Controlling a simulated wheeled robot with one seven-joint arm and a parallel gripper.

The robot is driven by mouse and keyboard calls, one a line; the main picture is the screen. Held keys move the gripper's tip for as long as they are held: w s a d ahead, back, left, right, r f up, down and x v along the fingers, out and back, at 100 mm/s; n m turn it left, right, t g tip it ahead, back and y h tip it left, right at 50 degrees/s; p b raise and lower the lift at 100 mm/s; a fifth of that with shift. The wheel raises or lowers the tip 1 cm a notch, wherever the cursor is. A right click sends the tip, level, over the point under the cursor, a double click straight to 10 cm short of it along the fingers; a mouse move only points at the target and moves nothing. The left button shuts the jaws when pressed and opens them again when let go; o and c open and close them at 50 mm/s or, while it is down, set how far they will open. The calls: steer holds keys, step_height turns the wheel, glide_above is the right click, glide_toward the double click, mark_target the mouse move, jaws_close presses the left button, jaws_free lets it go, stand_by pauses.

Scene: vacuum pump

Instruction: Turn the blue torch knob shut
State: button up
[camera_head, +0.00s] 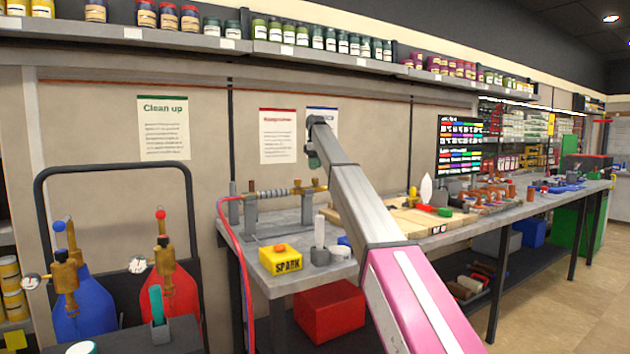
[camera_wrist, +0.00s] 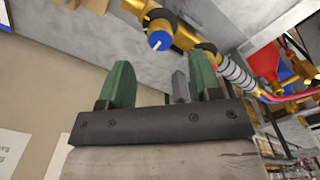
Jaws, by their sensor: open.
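The blue torch knob (camera_wrist: 159,41) shows in the wrist view as a round blue cap with a white mark, on a brass fitting (camera_wrist: 185,35). My gripper (camera_wrist: 166,72) has two green fingers, open and apart with nothing between them. The knob appears just beyond the gap between the fingertips, and no contact shows. In the head view, the torch (camera_head: 280,192) lies across metal stands on the grey bench, with brass fittings at its right end. I cannot make out the blue knob there. My gripper end (camera_head: 313,158) is small and mostly hidden in that view.
A yellow SPARK box (camera_head: 280,260) stands at the bench front. A red hose (camera_head: 228,240) hangs from the bench's left end. Blue (camera_head: 85,305) and red (camera_head: 175,293) gas cylinders stand left. A shelf of jars (camera_head: 180,45) runs above.

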mark_target(315, 179)
step_height(315, 179, down, 6)
steer(key=shift+f, duration=0.2)
steer(key=c, duration=0.9)
